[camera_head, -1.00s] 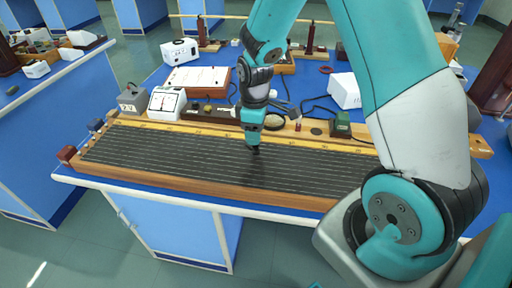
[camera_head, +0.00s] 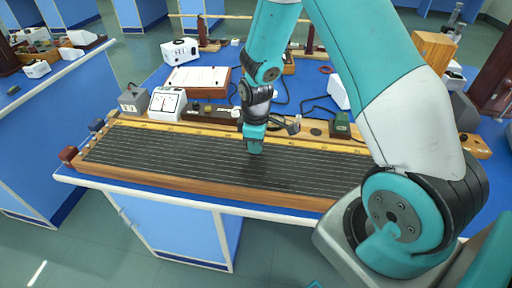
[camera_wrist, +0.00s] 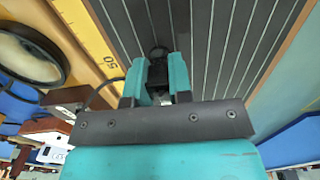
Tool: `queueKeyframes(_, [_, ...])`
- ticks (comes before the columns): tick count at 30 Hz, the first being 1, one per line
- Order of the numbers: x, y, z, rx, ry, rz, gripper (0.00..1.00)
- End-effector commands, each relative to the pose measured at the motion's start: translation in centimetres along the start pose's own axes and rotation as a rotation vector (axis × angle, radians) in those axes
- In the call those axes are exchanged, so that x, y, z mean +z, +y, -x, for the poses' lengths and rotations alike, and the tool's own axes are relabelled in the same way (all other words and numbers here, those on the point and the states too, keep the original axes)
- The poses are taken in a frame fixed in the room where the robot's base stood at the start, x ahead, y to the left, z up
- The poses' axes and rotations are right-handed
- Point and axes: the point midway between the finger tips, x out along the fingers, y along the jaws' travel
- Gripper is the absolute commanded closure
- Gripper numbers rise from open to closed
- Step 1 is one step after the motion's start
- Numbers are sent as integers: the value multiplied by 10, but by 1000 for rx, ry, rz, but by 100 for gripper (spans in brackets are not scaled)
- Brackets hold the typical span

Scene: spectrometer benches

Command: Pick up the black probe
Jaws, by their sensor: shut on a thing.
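The black probe (camera_wrist: 159,70) shows in the wrist view between the two teal fingers of my gripper (camera_wrist: 160,78), which are shut on it. A dark cable runs off from it to the left. In the head view my gripper (camera_head: 254,148) points down over the dark wire-lined board (camera_head: 170,157), near its middle. The probe is hidden there by the fingers. I cannot tell whether the probe touches the board.
A white meter (camera_head: 167,103) and a grey box (camera_head: 132,98) stand behind the board's left part. A green block (camera_head: 341,122) and a white box (camera_head: 340,90) stand at the right. A yellow scale (camera_wrist: 88,38) runs along the board's back edge.

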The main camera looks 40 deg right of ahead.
Motion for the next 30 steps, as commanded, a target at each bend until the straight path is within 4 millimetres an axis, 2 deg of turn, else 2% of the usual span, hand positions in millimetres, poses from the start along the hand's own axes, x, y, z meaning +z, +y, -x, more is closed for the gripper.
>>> queueKeyframes(7, [0, 1, 9, 2, 2, 0, 100])
queueKeyframes(11, [-1, 1, 28, 4, 4, 0, 100])
queueKeyframes(24, [-1, 1, 155, 6, 5, 0, 100])
queueKeyframes(30, [0, 0, 188, 3, 2, 0, 100])
